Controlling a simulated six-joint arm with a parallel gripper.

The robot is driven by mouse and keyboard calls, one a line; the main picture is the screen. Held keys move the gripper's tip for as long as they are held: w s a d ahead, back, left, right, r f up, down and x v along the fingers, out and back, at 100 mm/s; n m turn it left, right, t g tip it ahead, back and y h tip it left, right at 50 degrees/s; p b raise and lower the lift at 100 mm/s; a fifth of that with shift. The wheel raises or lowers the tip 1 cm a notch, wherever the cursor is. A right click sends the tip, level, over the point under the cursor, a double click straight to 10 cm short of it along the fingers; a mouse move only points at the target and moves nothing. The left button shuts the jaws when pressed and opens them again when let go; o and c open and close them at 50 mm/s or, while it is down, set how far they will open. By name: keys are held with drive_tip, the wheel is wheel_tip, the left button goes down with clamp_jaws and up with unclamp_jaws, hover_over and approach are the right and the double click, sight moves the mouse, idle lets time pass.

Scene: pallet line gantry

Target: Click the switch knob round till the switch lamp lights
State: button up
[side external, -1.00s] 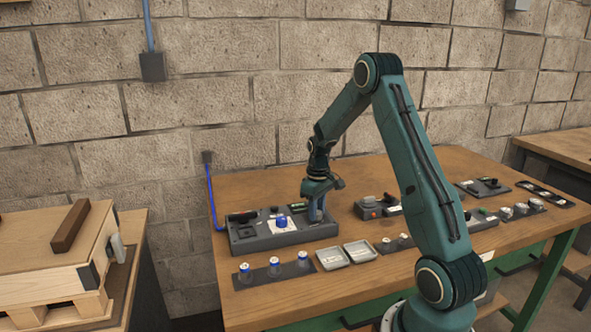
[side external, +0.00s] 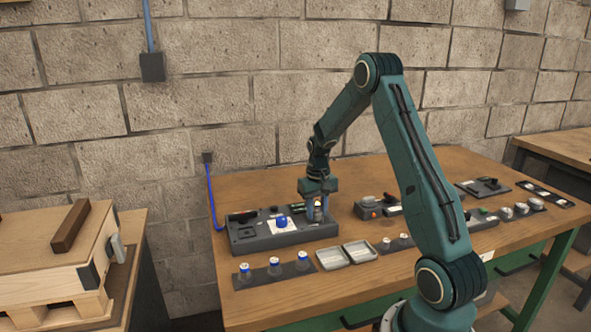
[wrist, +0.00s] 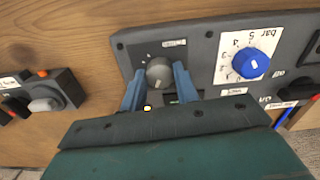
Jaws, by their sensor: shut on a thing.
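The switch knob (wrist: 159,72) is a grey round knob with a pale pointer mark, on the dark grey panel (wrist: 207,44). My gripper (wrist: 159,76) has its two blue fingers on opposite sides of the knob, shut on it. In the side view my gripper (side external: 317,215) points down at the right end of the panel (side external: 262,243).
A blue dial knob (wrist: 250,62) on a white scale plate stands beside the switch. A separate small box (wrist: 45,98) with a grey button lies on the bench. Two shallow trays (side external: 333,259) and a strip of blue-topped parts (side external: 295,276) lie in front.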

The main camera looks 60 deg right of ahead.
sight(317, 212)
idle(0.4)
drive_tip(key=o, duration=1)
drive_tip(key=shift+r, duration=0.15)
wheel_tip(317, 212, up, 14)
drive_tip(key=shift+f, duration=0.15)
drive_tip(key=shift+a, duration=0.1)
